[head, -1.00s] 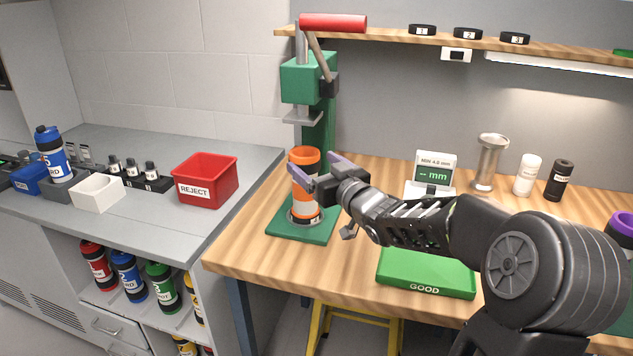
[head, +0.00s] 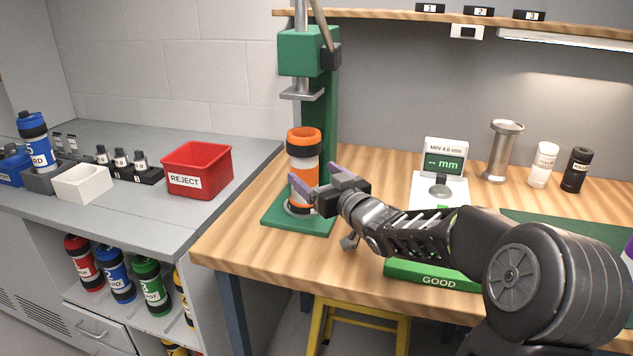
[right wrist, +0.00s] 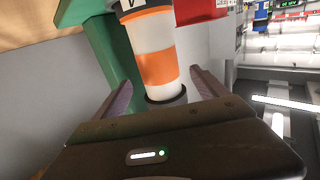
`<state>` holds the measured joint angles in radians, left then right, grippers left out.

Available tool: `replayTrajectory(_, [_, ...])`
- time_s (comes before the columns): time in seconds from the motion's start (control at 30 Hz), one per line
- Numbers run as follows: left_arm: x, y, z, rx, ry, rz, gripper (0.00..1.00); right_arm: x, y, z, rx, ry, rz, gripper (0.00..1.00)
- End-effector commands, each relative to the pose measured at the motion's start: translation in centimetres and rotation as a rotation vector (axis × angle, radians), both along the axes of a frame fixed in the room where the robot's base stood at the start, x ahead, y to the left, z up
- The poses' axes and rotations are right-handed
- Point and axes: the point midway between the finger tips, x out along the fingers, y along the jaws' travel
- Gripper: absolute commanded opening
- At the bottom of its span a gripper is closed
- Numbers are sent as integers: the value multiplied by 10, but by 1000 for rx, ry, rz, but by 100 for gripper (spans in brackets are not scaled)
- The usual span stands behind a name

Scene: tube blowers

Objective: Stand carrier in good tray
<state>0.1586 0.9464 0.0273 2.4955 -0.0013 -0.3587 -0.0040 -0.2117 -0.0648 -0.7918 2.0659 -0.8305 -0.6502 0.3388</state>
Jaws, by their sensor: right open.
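The carrier (head: 304,160), a white cylinder with orange bands and an orange top ring, stands upright on the green base of the press (head: 322,120). My right gripper (head: 315,185) is open, its purple-grey fingers at the carrier's lower half. In the right wrist view the carrier (right wrist: 155,62) lies between and beyond the two spread fingers (right wrist: 165,92), with no clear contact. The green good tray (head: 430,274), labelled GOOD, is at the bench's front edge, partly hidden by my right arm. My left gripper is not in view.
A gauge (head: 442,165) reading "-- mm" stands behind my arm. A metal spool-shaped stand (head: 500,152), a white bottle (head: 543,165) and a black bottle (head: 576,170) are at the back right. A red REJECT bin (head: 197,170) is on the grey counter at left.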

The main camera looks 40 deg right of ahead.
Motion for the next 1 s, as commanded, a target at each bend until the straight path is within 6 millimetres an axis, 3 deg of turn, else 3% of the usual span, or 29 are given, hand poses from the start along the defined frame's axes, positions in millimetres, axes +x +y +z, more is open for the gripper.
replayTrajectory(0.33, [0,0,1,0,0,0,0,8,-1,1,-1,0,0,83])
replayTrajectory(0.8, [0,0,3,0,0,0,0,68,-9,1,-4,1,-1,83])
replayTrajectory(1.0, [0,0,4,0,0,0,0,77,-10,1,0,0,-1,83])
